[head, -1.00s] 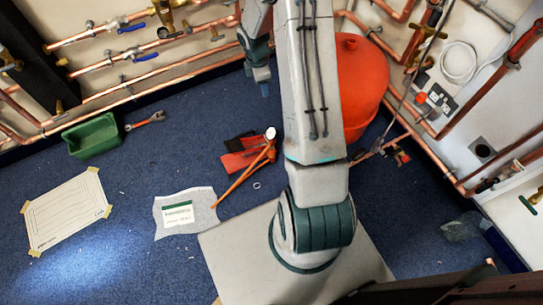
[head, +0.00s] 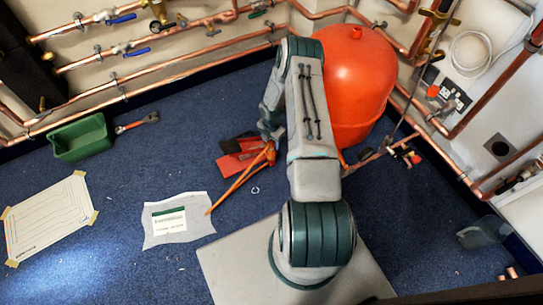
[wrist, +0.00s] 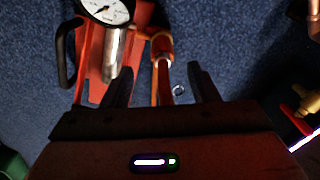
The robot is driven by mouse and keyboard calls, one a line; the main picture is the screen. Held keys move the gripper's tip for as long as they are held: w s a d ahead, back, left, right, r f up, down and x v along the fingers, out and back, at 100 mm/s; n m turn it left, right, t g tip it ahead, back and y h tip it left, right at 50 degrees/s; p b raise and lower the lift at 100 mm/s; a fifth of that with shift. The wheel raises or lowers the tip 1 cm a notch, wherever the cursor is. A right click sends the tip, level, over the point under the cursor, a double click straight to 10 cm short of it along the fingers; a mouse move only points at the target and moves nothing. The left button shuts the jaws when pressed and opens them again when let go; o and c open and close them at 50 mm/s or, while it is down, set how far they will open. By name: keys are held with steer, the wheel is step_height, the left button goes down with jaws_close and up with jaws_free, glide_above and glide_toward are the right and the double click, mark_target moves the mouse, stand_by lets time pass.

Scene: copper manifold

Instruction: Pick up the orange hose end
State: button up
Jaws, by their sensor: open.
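An orange hose or bar (head: 236,184) runs from the red pump-like tool (head: 238,160) down-left toward the white sheet. In the wrist view the red tool (wrist: 92,62) carries a round white gauge (wrist: 108,8). An orange fitting with a bright end (wrist: 162,46) sits beside it, its narrow orange length reaching down between my fingers; which part is the hose end is hard to tell. My gripper (wrist: 158,70) is open, one dark finger on each side of this length, with no visible grip. In the head view my gripper (head: 269,136) is low over the tool, its fingertips unclear.
A large red tank (head: 352,80) stands close right of my arm. Copper pipes (head: 130,82) line the walls. A green bin (head: 82,138), a wrench (head: 136,122), a white sheet (head: 178,222) and a taped drawing (head: 50,215) lie on the blue floor. Open floor lies left of the tool.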

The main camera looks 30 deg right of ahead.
mark_target(271, 149)
steer(key=f+b, duration=0.1)
steer(key=f, duration=0.3)
steer(key=f+b, duration=0.2)
steer(key=f, duration=0.2)
steer(key=shift+s+f, duration=0.2)
steer(key=shift+f, duration=0.1)
steer(key=shift+r, duration=0.1)
steer(key=c, duration=1.1)
